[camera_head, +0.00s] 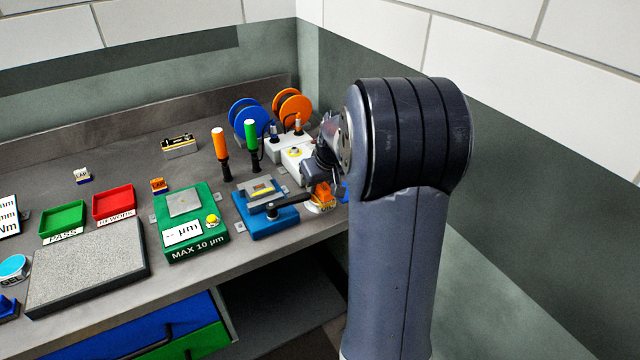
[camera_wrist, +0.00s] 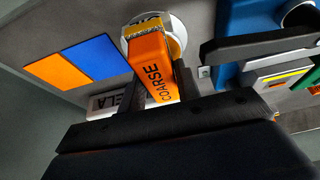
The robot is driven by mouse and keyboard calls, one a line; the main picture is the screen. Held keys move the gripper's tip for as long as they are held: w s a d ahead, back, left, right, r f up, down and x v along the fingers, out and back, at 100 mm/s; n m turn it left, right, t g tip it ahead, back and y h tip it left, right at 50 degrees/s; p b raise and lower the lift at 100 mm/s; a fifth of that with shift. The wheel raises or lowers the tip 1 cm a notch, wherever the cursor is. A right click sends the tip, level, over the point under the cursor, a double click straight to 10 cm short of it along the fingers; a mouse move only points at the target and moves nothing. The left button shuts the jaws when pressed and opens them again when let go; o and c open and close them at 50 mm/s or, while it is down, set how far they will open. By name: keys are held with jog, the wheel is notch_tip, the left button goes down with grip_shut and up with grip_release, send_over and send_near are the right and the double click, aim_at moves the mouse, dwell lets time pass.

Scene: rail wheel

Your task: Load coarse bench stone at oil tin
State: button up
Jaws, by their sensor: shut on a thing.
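The coarse bench stone (camera_wrist: 155,72) is an orange block marked COARSE, with a tan and grey gritty end. My gripper (camera_wrist: 158,82) is shut on it, one dark finger on each side. In the head view the orange stone (camera_head: 322,192) shows low at the right end of the bench, beside the blue fixture. A round white thing (camera_wrist: 172,24) with dark lettering lies just beyond the stone's gritty end and is partly hidden by it. I cannot tell whether the stone touches it, nor whether it is the oil tin.
A blue fixture (camera_head: 262,222) with a dark lever stands close by; the lever (camera_wrist: 255,45) reaches near my gripper in the wrist view. An orange pad (camera_wrist: 58,76) and a blue pad (camera_wrist: 95,56) lie on the other side. Orange and green-handled tools (camera_head: 220,140) stand behind.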

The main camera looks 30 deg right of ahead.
dwell(0.4)
jog(key=shift+r+p, duration=2.55)
jog(key=shift+r, duration=0.95)
jog(key=shift+f, duration=0.1)
